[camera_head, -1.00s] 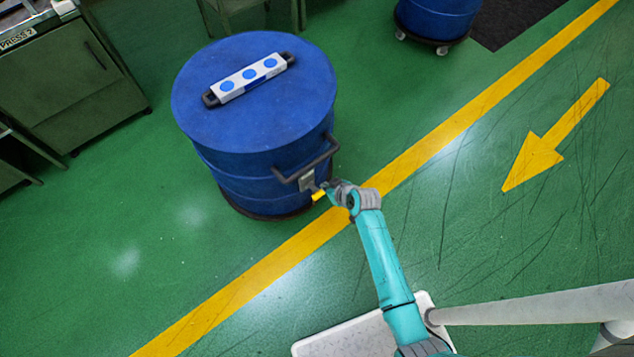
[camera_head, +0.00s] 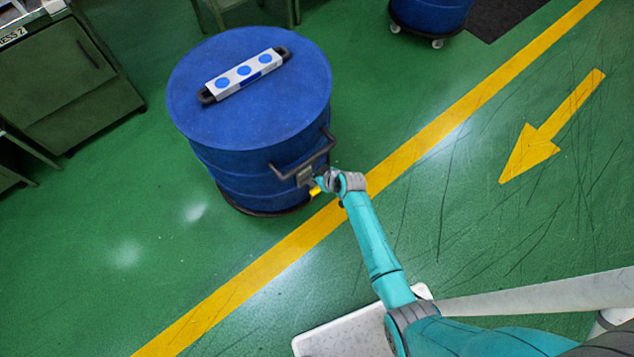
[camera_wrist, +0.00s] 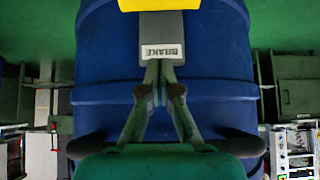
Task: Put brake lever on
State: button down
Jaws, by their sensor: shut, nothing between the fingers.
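The brake lever (camera_head: 315,191) is a small yellow tab low on the side of the blue drum (camera_head: 215,165), under the dark handle bar. In the wrist view its yellow part (camera_wrist: 158,4) shows at the top edge, joined to a grey plate marked BRAKE (camera_wrist: 161,50). My gripper (camera_head: 319,181) is at the drum's side, right beside the lever. In the wrist view my gripper (camera_wrist: 161,68) has its fingers together at the label end of the plate, with nothing between them. Whether the tips touch the plate I cannot tell.
The dark handle bar (camera_head: 305,157) sticks out of the drum just above the lever. A second blue drum (camera_head: 430,15) on casters stands at the top right. A green cabinet (camera_head: 75,80) is at the left. The green floor around is mostly free.

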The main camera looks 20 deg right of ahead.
aim_at(317, 186)
jog(key=x, duration=0.5)
jog(key=shift+s+d+f, duration=0.2)
jog(key=shift+s+f, duration=0.05)
jog(key=shift+s, duration=0.35)
jog(key=shift+s+d+f, duration=0.2)
jog(key=shift+s+f, duration=0.1)
jog(key=shift+s, duration=0.25)
jog(key=shift+s+d+f, duration=0.15)
jog(key=shift+s+f, duration=0.1)
jog(key=shift+s, duration=0.35)
jog(key=shift+s+f, duration=0.15)
